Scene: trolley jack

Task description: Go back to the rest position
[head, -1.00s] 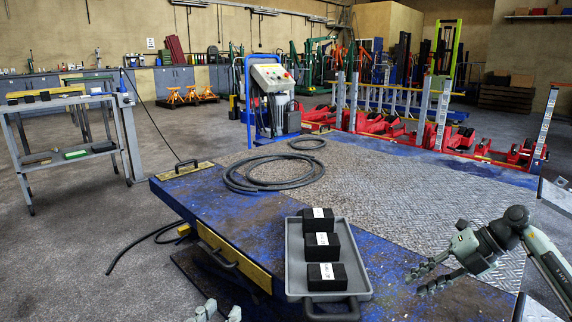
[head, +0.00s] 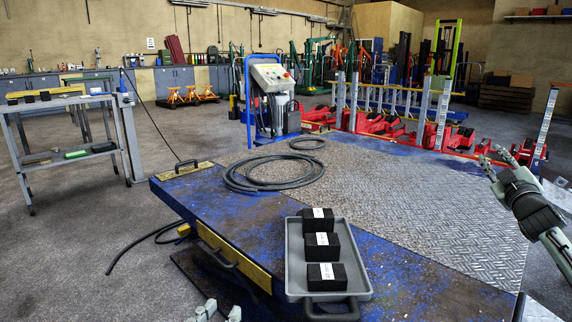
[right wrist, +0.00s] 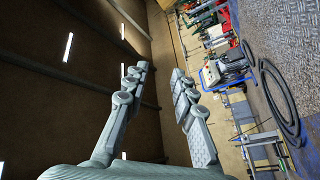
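My right gripper (head: 500,161) is raised at the right of the head view, above the far right part of the blue lift platform. Its fingers point up and away, and they are spread with nothing between them. In the right wrist view the two fingers (right wrist: 158,88) stand apart and empty. My left gripper (head: 217,311) shows only as fingertips at the bottom edge of the head view, left of the grey tray. The tips look apart, with a gap between them; the rest is out of frame.
A grey tray (head: 363,285) with three black blocks (head: 322,244) lies on the blue platform (head: 240,222). A coiled black hose (head: 235,180) lies further back. A control cart (head: 272,95) stands behind, and a grey trolley (head: 128,140) stands left. The patterned plate's middle is clear.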

